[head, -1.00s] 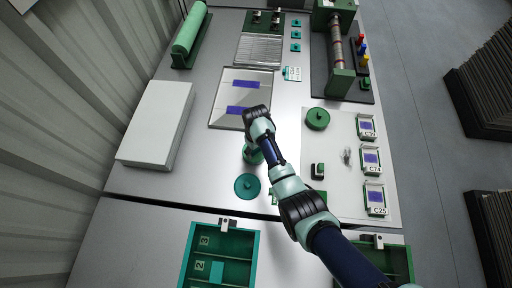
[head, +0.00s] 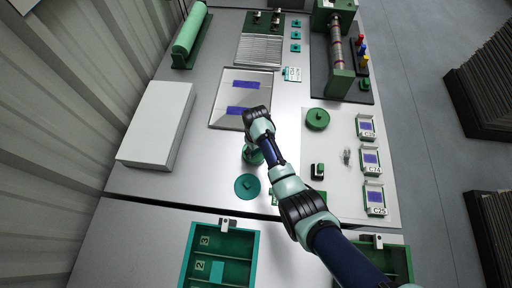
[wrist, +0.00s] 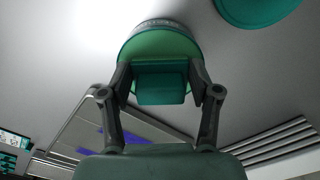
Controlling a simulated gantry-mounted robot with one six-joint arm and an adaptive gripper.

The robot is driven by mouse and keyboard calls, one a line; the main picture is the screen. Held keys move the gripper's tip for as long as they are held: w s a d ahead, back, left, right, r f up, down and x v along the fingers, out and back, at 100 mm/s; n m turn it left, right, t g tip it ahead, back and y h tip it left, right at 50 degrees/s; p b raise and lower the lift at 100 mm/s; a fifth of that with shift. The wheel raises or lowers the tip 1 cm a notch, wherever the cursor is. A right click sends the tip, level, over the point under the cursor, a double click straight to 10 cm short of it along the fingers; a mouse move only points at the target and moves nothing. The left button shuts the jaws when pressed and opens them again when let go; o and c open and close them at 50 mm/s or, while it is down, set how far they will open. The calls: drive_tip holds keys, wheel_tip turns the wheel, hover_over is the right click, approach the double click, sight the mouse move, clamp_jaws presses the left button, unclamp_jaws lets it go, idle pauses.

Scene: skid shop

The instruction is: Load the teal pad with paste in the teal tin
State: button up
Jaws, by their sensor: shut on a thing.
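My gripper (wrist: 163,85) is shut on the teal pad (wrist: 161,82), a blocky piece held between the two fingers in the wrist view. Behind the pad is the round teal tin (wrist: 158,44), open, with a green inside and lettering on its rim. The pad overlaps the near part of the tin's opening; I cannot tell whether it touches the paste. In the head view the tin (head: 251,157) stands on the bench, partly hidden by my wrist, and the pad is hidden. A teal lid (head: 247,187) lies on the bench beside the tin; it also shows in the wrist view (wrist: 258,8).
A glass-like slab (head: 217,118) with purple patches lies behind the tin. A white block (head: 157,122) stands at left. A green compartment box (head: 222,258) is in front.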

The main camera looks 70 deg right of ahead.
wheel_tip(320, 180, up, 7)
drive_tip(key=p, duration=0.7)
idle(0.3)
